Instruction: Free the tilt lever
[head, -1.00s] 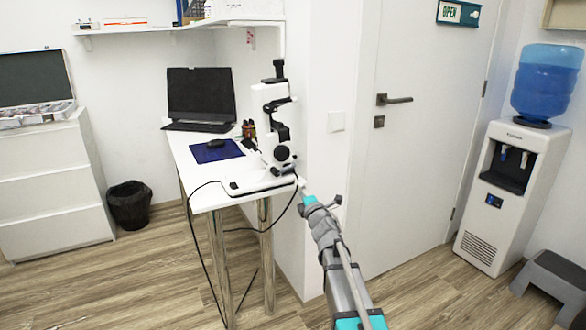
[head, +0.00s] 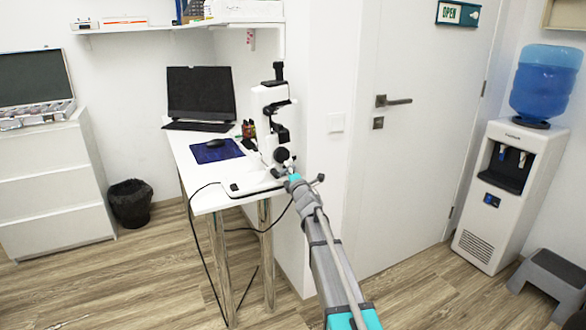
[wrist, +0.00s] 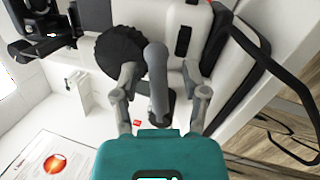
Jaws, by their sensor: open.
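A white and black optical instrument (head: 271,115) stands on the white table's right end. In the wrist view its white body (wrist: 187,15) and a round black ribbed knob (wrist: 113,52) fill the top. A grey round-ended lever (wrist: 156,75) with a dark foot shows there too; it looks like the tilt lever. My gripper (wrist: 159,80) is open, with one finger on each side of the lever in the picture. I cannot tell whether either finger touches it. In the head view my gripper (head: 293,178) is at the instrument's lower right, and the lever cannot be made out.
The white table (head: 208,199) also holds a laptop (head: 200,94) and a blue mouse mat (head: 210,155). A black cable (head: 199,240) hangs at its front. A wall corner and door (head: 420,140) stand close to the right. A printed sheet (wrist: 50,158) shows at the wrist view's lower left.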

